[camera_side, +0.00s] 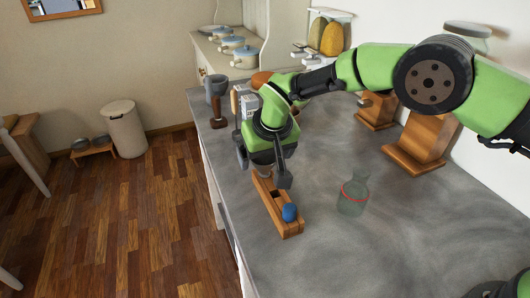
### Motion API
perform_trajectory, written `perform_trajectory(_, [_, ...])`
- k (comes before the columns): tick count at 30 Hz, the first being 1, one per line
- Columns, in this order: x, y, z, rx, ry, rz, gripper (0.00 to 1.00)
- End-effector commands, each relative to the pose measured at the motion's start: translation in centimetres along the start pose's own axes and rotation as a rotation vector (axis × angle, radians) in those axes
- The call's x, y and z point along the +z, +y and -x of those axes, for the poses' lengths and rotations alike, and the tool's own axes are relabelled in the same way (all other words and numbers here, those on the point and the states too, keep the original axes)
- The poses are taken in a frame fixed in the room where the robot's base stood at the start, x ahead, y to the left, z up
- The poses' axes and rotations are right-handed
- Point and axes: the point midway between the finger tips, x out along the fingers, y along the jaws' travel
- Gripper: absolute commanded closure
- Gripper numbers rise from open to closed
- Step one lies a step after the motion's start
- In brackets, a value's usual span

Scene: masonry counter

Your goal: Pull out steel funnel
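A narrow wooden rack (292,229) lies on the grey counter, with a round blue object (289,212) seated at its near end. A dark opening shows in the rack's middle. My gripper (264,172) points down over the rack's far end, its two grey fingers apart on either side. A small pale patch (263,173) shows between the fingers at the rack; it may be part of the steel funnel, but the gripper hides most of it. I cannot tell whether the fingers touch it.
A clear flask (353,194) with a red band stands right of the rack. Wooden stands (421,150) are at the back right. A grey mug (215,88) and a dark-handled tool (217,112) stand at the far left.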

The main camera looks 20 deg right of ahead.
Motion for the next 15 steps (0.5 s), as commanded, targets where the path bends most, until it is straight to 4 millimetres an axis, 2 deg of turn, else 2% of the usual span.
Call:
perform_trajectory(1, [0.00,0.00,0.01,0.000,0.000,0.000,0.22])
perform_trajectory(7, [0.00,0.00,0.01,0.000,0.000,0.000,0.68])
perform_trajectory(9, [0.00,0.00,0.01,0.000,0.000,0.000,0.70])
perform_trajectory(10, [-0.01,-0.01,0.01,0.000,0.000,0.000,0.39])
perform_trajectory(14, [-0.01,0.00,0.01,0.000,0.000,0.000,0.69])
perform_trajectory(15, [-0.01,-0.01,0.01,0.000,0.000,0.000,0.70])
